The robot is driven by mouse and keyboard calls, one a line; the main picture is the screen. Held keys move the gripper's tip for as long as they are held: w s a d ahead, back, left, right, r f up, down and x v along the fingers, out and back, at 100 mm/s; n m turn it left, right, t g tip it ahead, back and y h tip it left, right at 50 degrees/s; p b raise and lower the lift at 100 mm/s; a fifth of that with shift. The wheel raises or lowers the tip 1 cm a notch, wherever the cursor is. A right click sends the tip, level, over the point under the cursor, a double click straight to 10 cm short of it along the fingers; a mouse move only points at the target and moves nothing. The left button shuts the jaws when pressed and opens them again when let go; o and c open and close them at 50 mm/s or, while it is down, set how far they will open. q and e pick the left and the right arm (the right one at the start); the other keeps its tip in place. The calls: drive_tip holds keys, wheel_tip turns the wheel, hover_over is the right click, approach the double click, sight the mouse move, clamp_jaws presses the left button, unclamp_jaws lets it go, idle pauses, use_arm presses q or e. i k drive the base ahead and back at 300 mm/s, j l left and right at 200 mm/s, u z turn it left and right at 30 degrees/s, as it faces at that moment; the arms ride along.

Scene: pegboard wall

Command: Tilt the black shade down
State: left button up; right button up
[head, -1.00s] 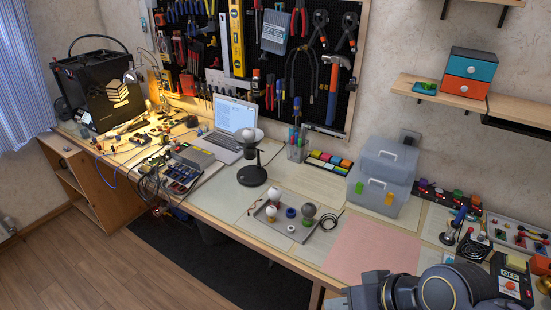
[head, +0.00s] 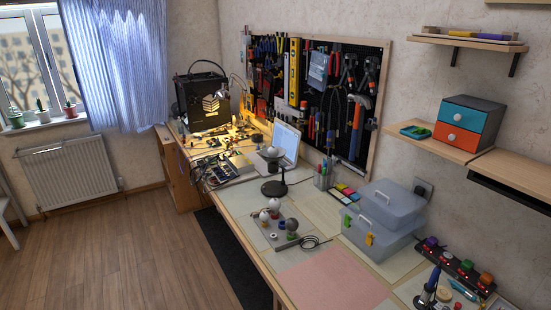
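A small lamp-like stand with a round black base (head: 274,189) and a thin upright stem stands on the workbench, in front of the open laptop (head: 286,143). Neither of my grippers is in the head view, and nothing of mine touches the shade.
Clear storage boxes (head: 383,215) stand to the right, beside a pink mat (head: 330,281). A pegboard of tools (head: 372,60) hangs behind. The floor at left (head: 120,250) is clear.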

sight(272, 168)
drive_tip(key=l, duration=0.2)
drive_tip(key=i+j+u, duration=0.15)
drive_tip(key=i+j, duration=0.2)
drive_tip(key=i+j+u, duration=0.1)
drive_tip(key=i+j, duration=0.2)
drive_tip(key=i, duration=0.25)
drive_tip(key=i+j+u, duration=0.15)
drive_tip(key=i+j, duration=0.15)
drive_tip(key=i, duration=0.15)
drive_tip(key=i+j, duration=0.15)
drive_tip(key=i, duration=0.6)
drive_tip(key=j+u, duration=0.05)
